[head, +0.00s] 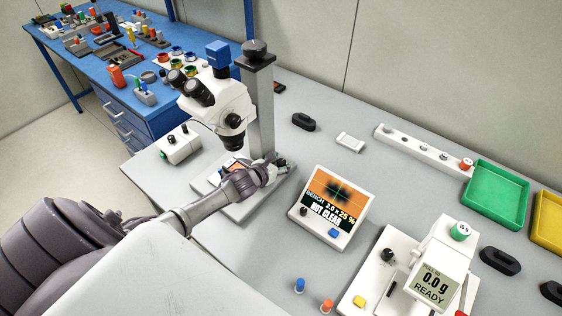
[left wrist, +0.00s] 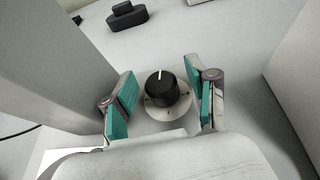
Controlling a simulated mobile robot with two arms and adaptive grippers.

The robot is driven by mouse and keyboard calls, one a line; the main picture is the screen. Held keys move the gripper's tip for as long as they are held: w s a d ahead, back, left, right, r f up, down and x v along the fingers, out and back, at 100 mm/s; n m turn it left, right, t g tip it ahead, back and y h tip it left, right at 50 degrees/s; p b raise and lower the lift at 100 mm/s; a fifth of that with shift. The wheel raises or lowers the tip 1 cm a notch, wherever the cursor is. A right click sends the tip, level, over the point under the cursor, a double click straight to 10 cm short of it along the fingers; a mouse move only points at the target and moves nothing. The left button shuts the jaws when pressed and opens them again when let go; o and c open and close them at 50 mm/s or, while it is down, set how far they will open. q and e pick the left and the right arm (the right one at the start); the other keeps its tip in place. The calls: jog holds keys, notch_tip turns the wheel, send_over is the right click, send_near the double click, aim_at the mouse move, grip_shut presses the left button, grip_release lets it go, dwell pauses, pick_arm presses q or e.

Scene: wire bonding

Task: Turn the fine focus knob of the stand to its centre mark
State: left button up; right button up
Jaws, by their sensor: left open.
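The fine focus knob (left wrist: 165,92) is a black ribbed knob with a white line, on a round pale plate with small marks. In the left wrist view its line points up the picture, slightly left. My left gripper (left wrist: 166,98) is open, with one teal-padded finger on each side of the knob and a gap on both sides. In the head view my left gripper (head: 268,172) is at the foot of the microscope stand (head: 261,110) and largely hides the knob there. The microscope (head: 220,105) is white with black eyepieces. My right gripper is not seen.
A display (head: 331,207) right of the stand reads "NOT CLEAR" under a blurred orange picture. A pull tester (head: 435,265) reading 0.0 g stands at the front right. A white control box (head: 180,145) is left of the microscope. A black block (head: 303,122) lies behind the display.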

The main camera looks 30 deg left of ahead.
pick_arm(q)
jog(key=shift+c, duration=0.2)
grip_shut()
jog(key=shift+d+n+y, duration=0.2)
jog(key=shift+n+y, duration=0.1)
jog(key=shift+n, duration=0.1)
jog(key=shift+a+n+y, duration=0.15)
jog(key=shift+n+y, duration=0.25)
jog(key=shift+y, duration=0.2)
jog(key=shift+o, duration=0.2)
grip_release()
jog(key=v, duration=1.2)
jog(key=shift+r, duration=0.15)
